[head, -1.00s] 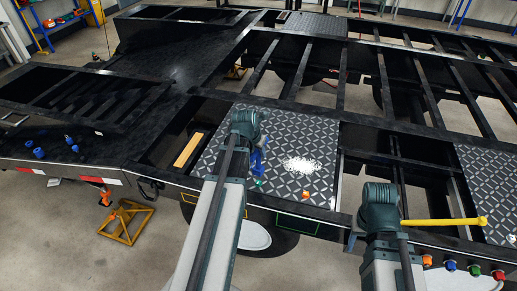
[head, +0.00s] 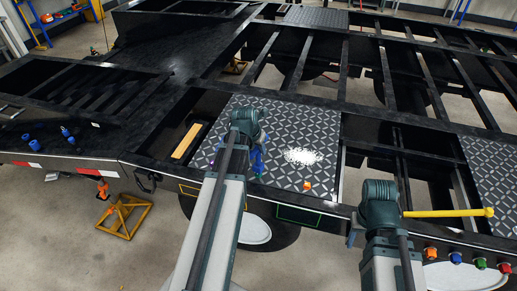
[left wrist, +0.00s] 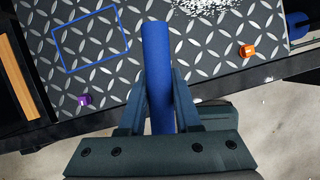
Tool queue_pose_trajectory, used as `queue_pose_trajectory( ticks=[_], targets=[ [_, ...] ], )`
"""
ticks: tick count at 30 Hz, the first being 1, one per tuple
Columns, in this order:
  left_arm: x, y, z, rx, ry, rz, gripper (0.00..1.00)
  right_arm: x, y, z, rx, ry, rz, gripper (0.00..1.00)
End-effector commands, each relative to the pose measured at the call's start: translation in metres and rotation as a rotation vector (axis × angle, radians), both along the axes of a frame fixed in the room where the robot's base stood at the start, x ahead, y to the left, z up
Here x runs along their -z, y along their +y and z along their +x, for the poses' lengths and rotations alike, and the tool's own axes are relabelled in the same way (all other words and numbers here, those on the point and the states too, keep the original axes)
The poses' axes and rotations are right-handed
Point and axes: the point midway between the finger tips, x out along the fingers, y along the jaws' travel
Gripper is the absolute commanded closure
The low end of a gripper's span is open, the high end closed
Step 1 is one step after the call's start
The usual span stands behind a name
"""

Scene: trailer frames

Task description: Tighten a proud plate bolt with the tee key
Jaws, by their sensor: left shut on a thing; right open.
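My left gripper (head: 257,157) is above the diamond-tread plate (head: 235,112), shut on a blue tool that I take for the tee key (head: 258,165). In the left wrist view the tool's blue bar (left wrist: 157,65) stands between the two fingers; its far end is hidden. An orange bolt head (head: 307,186) sits near the plate's front edge, and it also shows in the left wrist view (left wrist: 247,51). A purple bolt head (left wrist: 83,100) is near the same edge, to the left. I cannot tell which bolt stands proud. My right gripper (head: 352,237) is open, partly hidden by its arm.
A yellow bar (head: 450,212) runs right from beside my right arm. Coloured knobs (head: 455,257) line the front edge at right. Blue parts (head: 28,139) lie on the dark deck at left. Open gaps lie between the frame beams. A blue outline (left wrist: 90,38) marks the plate.

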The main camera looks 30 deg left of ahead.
Motion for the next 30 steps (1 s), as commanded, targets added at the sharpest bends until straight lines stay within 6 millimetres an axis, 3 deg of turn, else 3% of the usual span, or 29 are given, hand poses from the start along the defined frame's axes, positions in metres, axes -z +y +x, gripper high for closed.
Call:
queue_pose_trajectory(
  ticks=[14, 30],
  targets=[
    [0.035, 0.000, 0.000, 0.000, -0.001, 0.000, 1.00, 0.035, 0.000, 0.000, 0.002, 0.000, 0.000, 0.50],
    [0.031, 0.002, 0.003, 0.688, -0.001, -0.002, 1.00, 0.031, 0.000, 0.000, 0.001, 0.000, 0.000, 0.50]
  ],
)
